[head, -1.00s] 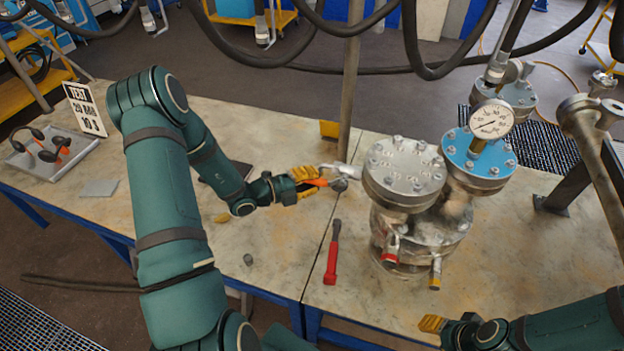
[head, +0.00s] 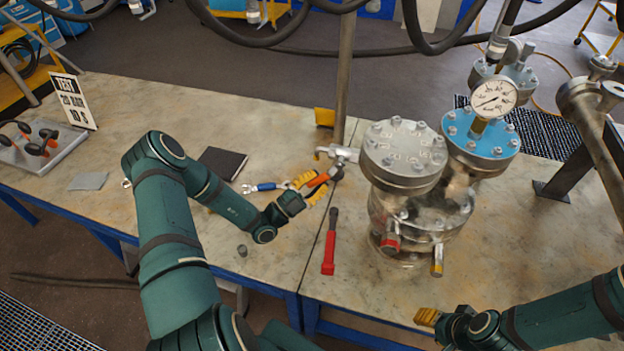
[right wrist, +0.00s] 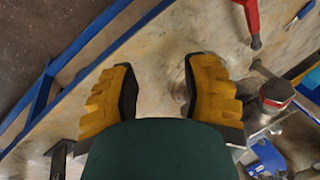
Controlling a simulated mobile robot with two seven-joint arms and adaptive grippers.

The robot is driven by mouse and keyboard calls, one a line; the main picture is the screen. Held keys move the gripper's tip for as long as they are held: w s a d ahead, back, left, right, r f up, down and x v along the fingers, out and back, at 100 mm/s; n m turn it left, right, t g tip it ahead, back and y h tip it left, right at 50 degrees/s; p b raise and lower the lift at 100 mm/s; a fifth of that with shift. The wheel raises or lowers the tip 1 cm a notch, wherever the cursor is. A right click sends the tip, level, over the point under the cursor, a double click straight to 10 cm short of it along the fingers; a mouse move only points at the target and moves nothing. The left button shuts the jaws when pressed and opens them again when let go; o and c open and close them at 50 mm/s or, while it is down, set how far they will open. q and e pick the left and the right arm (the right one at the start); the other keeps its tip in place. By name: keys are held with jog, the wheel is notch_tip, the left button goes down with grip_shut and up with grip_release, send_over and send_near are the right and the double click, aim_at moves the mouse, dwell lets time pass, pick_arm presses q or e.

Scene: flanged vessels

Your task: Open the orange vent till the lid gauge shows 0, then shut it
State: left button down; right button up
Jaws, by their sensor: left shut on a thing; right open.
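The orange vent handle (head: 318,180) sits on a grey metal fitting (head: 341,154) at the left side of the grey-lidded vessel (head: 404,152). My left gripper (head: 312,187) is shut on this handle, its yellow fingers hiding part of it. The round white gauge (head: 494,97) stands over the blue lid (head: 480,138). Its needle points to the lower left; the figures are too small to read surely. My right gripper (head: 428,317) is open and empty near the table's front edge. Its spread fingers also show in the right wrist view (right wrist: 160,88).
A red-handled tool (head: 329,252) lies in front of the vessel's left side. A blue-handled tool (head: 265,187) and a dark book (head: 222,163) lie left of my left gripper. Short nozzles with red (head: 390,241) and yellow ends stick out of the vessel's front. A post stands behind the vent.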

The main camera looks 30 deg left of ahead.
pick_arm(q)
jog(key=shift+w+d+f+n+t+y+b, duration=0.3)
jog(key=shift+d+n+t+y+b, duration=0.7)
jog(key=shift+n+y, duration=1.25)
jog(key=shift+w+d+f+n+t+y+b, duration=0.25)
jog(key=shift+d+n+t+y+b, duration=0.65)
jog(key=shift+n+y, duration=1.3)
jog(key=shift+w+d+f+n+t+y+b, duration=0.15)
jog(key=shift+d+f+n+t+y+b, duration=0.8)
jog(key=shift+n, duration=2.2)
jog(key=shift+a+r+t+y+p, duration=0.15)
jog(key=shift+r+t+y+p, duration=0.1)
jog(key=shift+r+y+p, duration=0.25)
jog(key=shift+r, duration=0.1)
jog(key=c, duration=0.8)
grip_release()
jog(key=v, duration=1.2)
